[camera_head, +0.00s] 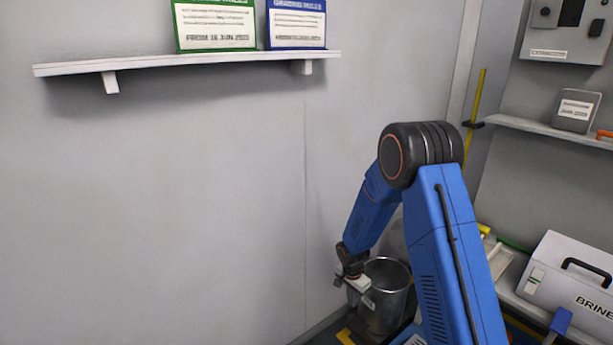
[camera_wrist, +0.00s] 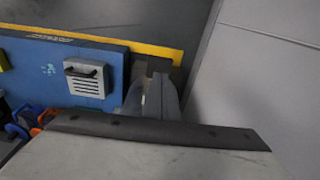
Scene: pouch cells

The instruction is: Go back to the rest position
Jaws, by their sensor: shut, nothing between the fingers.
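My gripper (camera_head: 354,284) hangs low in the head view, at the end of my blue arm. It is at the left rim of a metal bucket (camera_head: 388,300) and partly in front of it; I cannot tell whether they touch. In the wrist view my gripper's grey fingers (camera_wrist: 154,94) are together, with nothing seen between them. My arm hides part of the bucket's right side.
A white shelf (camera_head: 215,62) with a green-edged card (camera_head: 215,25) and a blue-edged card (camera_head: 297,24) is on the wall at upper left. A white case (camera_head: 575,272) stands on the right bench. The wall area left of my arm is clear.

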